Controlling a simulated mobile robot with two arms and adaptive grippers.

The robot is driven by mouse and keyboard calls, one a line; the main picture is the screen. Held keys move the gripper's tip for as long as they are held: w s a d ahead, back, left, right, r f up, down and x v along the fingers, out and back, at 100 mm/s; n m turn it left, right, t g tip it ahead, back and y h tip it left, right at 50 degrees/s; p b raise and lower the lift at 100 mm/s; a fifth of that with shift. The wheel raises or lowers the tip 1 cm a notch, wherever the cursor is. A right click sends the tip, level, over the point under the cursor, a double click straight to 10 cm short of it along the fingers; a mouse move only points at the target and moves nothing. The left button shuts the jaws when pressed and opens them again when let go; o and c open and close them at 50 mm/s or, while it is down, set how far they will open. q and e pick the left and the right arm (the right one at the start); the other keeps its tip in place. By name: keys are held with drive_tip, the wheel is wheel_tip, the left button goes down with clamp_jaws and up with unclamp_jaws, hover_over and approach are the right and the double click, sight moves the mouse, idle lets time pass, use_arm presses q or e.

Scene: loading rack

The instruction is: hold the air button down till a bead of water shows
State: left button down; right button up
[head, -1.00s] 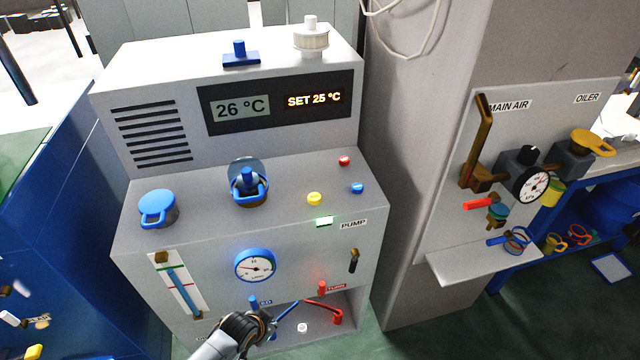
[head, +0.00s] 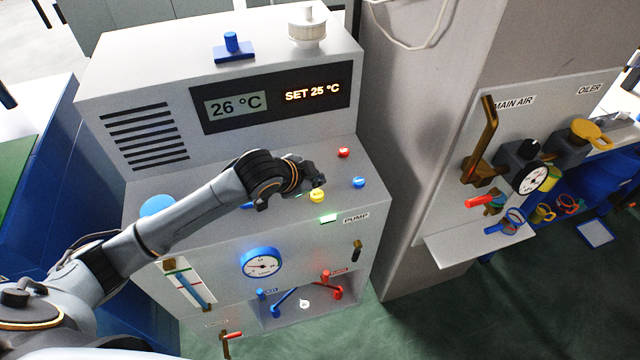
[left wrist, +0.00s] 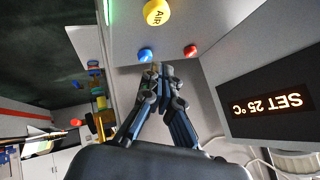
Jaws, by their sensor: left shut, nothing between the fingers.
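The air button (head: 317,196) is yellow and sits on the chiller's (head: 345,215) sloped ledge. In the left wrist view the yellow button (left wrist: 156,12) reads AIR. My left gripper (head: 316,178) is shut and empty, just above and behind the yellow button in the head view; contact cannot be made out. Its closed fingertips (left wrist: 157,72) show in the left wrist view, apart in the picture from the yellow button and below the blue button. My right gripper is in neither view.
A red button (head: 343,153) and a blue button (head: 358,182) are close by on the ledge. The display panel (head: 270,98) rises behind. My left arm hides the ledge's middle. A main air panel (head: 510,150) stands at right.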

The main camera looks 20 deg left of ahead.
use_arm(q)
drive_tip(key=shift+m, duration=0.5)
drive_tip(key=w+r, duration=0.1)
drive_tip(key=w+a+r, duration=0.1)
drive_tip(key=r, duration=0.1)
drive_tip(key=shift+r, duration=0.3)
drive_tip(key=shift+f, duration=0.1)
drive_tip(key=b, duration=0.8)
hover_over(315, 196)
wheel_tip(315, 196, down, 7)
drive_tip(key=shift+r, duration=0.1)
drive_tip(key=shift+f, duration=0.9)
drive_tip(key=shift+f, duration=0.15)
